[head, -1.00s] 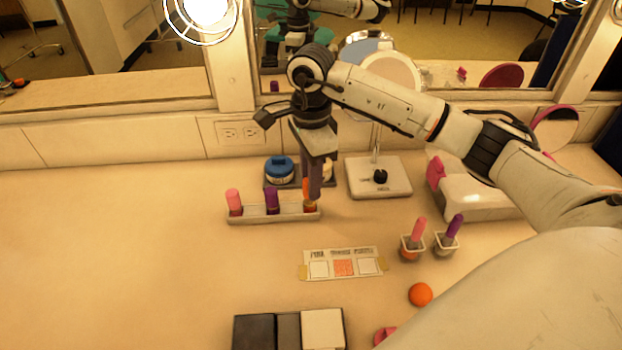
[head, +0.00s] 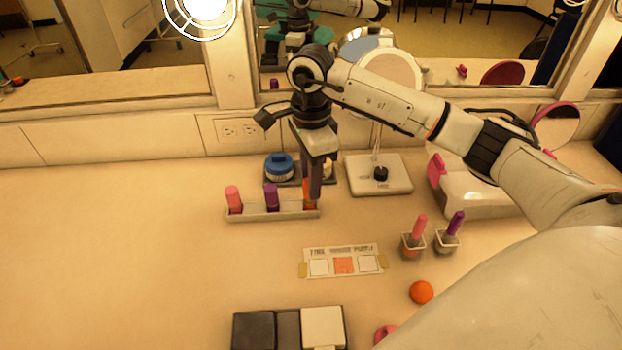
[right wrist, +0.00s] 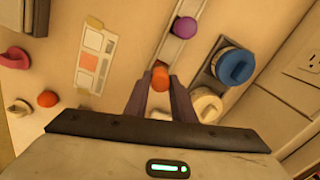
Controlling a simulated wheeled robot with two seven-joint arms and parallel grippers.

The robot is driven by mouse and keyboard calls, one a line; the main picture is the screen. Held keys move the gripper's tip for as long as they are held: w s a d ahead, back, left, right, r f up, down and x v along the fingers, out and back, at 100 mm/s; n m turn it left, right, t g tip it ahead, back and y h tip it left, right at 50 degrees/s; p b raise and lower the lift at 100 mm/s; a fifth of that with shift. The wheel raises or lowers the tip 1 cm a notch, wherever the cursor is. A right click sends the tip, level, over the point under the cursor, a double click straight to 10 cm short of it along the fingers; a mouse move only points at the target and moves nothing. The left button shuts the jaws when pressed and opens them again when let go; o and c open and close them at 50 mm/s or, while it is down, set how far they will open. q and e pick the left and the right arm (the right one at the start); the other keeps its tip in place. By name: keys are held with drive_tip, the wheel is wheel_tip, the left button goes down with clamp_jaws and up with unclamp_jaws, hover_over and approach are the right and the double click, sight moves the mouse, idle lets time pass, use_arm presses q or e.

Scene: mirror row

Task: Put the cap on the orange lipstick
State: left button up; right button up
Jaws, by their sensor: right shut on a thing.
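My right gripper (head: 313,188) points down over the right end of the grey rack (head: 254,214). It is shut on the orange cap (right wrist: 160,74), which shows between the fingertips in the right wrist view. In the head view the orange cap (head: 307,194) is partly hidden by the fingers. It is upright over the orange lipstick's place in the rack. The lipstick below is mostly hidden, and I cannot tell how far the cap sits on it. My left gripper is not in view.
A pink lipstick (head: 233,198) and a purple one (head: 271,197) stand in the same rack. A blue-lidded jar (head: 279,167) and a mirror base (head: 378,174) are close behind. The left counter is clear.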

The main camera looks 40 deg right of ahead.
drive_tip(key=shift+f+b, duration=0.4)
drive_tip(key=shift+f, duration=0.1)
idle(0.8)
drive_tip(key=o, duration=1.6)
drive_tip(key=shift+c, duration=0.2)
drive_tip(key=shift+r, duration=0.15)
drive_tip(key=shift+r+p, duration=2.45)
drive_tip(key=shift+r, duration=0.95)
